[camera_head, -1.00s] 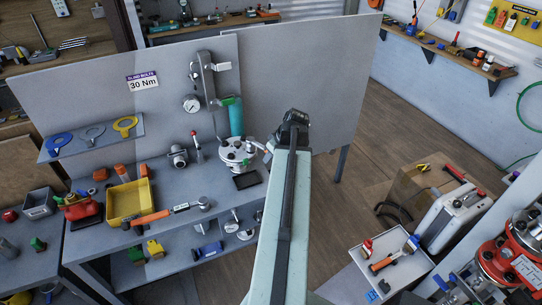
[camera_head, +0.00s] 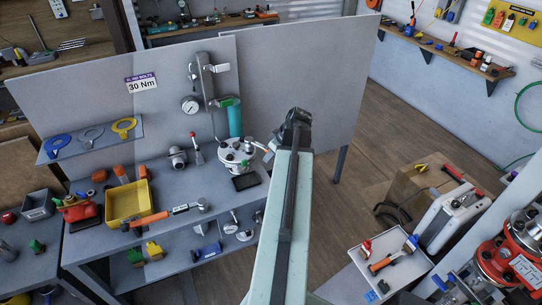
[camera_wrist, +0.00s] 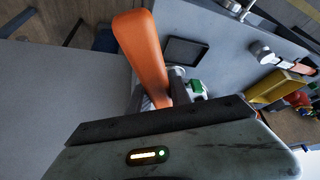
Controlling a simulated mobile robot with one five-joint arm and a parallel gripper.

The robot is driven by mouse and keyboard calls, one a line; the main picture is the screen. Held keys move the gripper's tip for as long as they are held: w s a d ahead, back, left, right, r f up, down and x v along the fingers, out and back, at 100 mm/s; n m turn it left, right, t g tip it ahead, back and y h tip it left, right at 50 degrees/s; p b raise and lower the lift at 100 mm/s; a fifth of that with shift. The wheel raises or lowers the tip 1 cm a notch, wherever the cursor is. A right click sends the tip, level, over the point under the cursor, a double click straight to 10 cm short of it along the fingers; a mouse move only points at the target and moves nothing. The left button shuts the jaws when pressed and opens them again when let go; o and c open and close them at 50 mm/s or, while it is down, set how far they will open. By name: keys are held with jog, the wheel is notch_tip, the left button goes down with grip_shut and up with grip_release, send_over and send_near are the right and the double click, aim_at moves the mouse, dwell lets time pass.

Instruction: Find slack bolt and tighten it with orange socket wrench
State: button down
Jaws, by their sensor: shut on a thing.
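My gripper (camera_head: 295,118) is over the right end of the middle bench, seen mostly from behind. In the wrist view, my gripper (camera_wrist: 165,108) is shut on a thick orange handle (camera_wrist: 140,50), which looks like the orange socket wrench. The handle's far end and any socket are hidden. A round metal flange (camera_head: 238,150) with bolts and green marks stands on the bench, just left of my gripper. A small part with a green mark (camera_wrist: 197,88) shows beside the handle in the wrist view. I cannot tell which bolt is slack.
Another orange-handled wrench (camera_head: 150,217) lies by a yellow bin (camera_head: 113,214) on the bench. A dark flat pad (camera_head: 246,181) lies in front of the flange. A grey panel (camera_head: 280,85) stands behind. A white tray (camera_head: 372,275) holds tools at right. Open floor lies between.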

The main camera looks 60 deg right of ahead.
jog(key=shift+r, duration=0.15)
jog(key=shift+r+p, duration=0.45)
jog(key=shift+p, duration=0.1)
jog(key=shift+s+f, duration=0.1)
